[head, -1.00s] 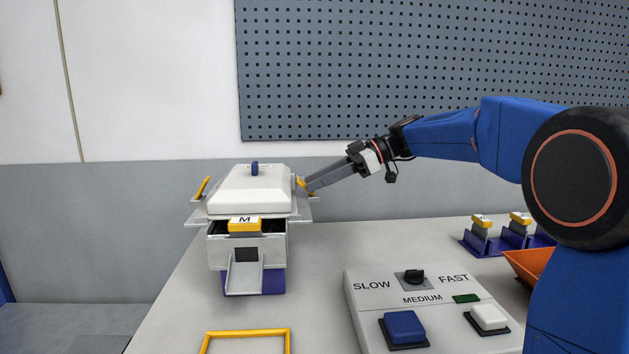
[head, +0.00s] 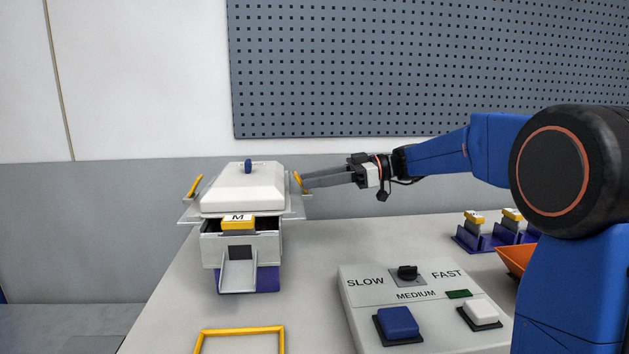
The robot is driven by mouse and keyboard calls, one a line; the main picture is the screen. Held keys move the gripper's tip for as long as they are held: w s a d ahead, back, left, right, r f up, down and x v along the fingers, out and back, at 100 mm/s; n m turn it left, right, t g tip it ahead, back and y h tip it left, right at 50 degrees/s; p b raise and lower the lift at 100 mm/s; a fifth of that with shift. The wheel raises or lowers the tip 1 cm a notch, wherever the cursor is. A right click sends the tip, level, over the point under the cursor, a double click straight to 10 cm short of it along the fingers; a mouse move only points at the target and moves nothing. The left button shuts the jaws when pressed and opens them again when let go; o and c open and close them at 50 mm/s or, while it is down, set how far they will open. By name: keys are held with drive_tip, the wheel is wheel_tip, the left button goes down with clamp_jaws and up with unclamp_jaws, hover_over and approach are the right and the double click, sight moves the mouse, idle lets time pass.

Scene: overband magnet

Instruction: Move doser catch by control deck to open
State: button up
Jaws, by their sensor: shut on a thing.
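The doser is a white lidded box (head: 239,192) on the left of the table, with a blue knob on top and a yellow block marked M at its front. The catch on its right side, nearer the control deck, is a yellow lever (head: 297,179). It stands steeply, its top leaning toward the lid. My gripper (head: 304,181) reaches in from the right, nearly level, shut on this catch; its fingers hide part of the lever. The control deck (head: 425,315) stands in front, to the right.
The deck carries a speed knob (head: 407,272), a blue button (head: 398,322) and a white button (head: 481,313). A yellow frame (head: 241,331) lies at the front. Yellow-topped blocks in purple holders and an orange tray (head: 515,259) are at right.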

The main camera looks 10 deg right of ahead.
drive_tip(key=o, duration=1)
drive_tip(key=shift+o, duration=0.2)
drive_tip(key=shift+d, duration=0.15)
drive_tip(key=d+r, duration=0.2)
drive_tip(key=d, duration=1.5)
drive_tip(key=shift+r, duration=0.3)
